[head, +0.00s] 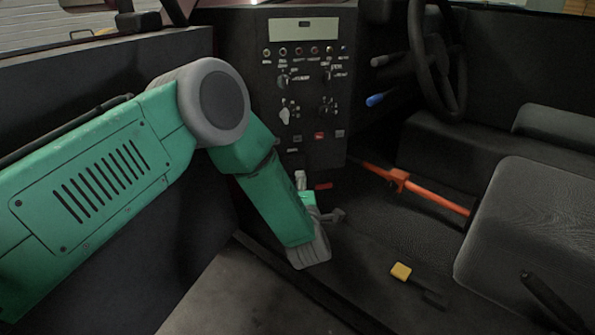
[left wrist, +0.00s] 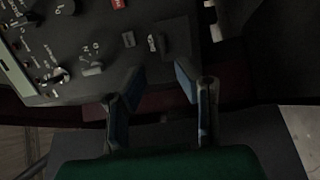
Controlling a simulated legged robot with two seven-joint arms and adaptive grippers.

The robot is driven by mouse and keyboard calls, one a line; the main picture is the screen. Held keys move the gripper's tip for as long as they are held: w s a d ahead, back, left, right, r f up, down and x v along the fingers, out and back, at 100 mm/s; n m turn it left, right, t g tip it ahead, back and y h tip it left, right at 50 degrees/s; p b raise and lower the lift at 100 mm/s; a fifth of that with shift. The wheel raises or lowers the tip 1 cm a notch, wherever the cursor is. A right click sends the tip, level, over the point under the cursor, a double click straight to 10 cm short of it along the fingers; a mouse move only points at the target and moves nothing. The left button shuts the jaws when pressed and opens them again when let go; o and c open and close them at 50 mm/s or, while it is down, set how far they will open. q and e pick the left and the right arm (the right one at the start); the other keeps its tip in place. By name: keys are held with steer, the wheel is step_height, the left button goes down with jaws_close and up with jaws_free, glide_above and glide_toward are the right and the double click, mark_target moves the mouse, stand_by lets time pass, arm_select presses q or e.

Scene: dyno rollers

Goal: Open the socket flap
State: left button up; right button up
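The black control panel (head: 305,100) stands in the middle of the head view and also fills the upper left of the left wrist view (left wrist: 65,28). On its lower part, a dark raised square (left wrist: 177,38) beside a small white label looks like the socket flap; I cannot tell whether it is shut. In the head view, that area is too dark to make out. My left gripper (head: 320,198) is low in front of the panel. In the left wrist view its two fingers (left wrist: 159,78) are apart with nothing between them, short of the square. My right gripper is out of view.
A red-orange bar (head: 415,188) crosses the footwell right of my gripper. A yellow-topped lever (head: 402,271) rises from the floor. A seat (head: 530,230) and a steering wheel (head: 440,65) stand at the right. The dark side wall runs along the left.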

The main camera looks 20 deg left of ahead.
mark_target(295, 164)
arm_select(q)
steer(key=b+x, duration=0.1)
steer(key=x, duration=0.4)
steer(key=a+b+x, duration=0.1)
steer(key=x, duration=0.2)
steer(key=shift+f+b, duration=0.35)
steer(key=shift+f, duration=0.05)
steer(key=shift+w+a, duration=0.15)
steer(key=shift+w, duration=0.25)
steer(key=shift+w+r, duration=0.15)
steer(key=shift+w, duration=0.1)
jaws_close()
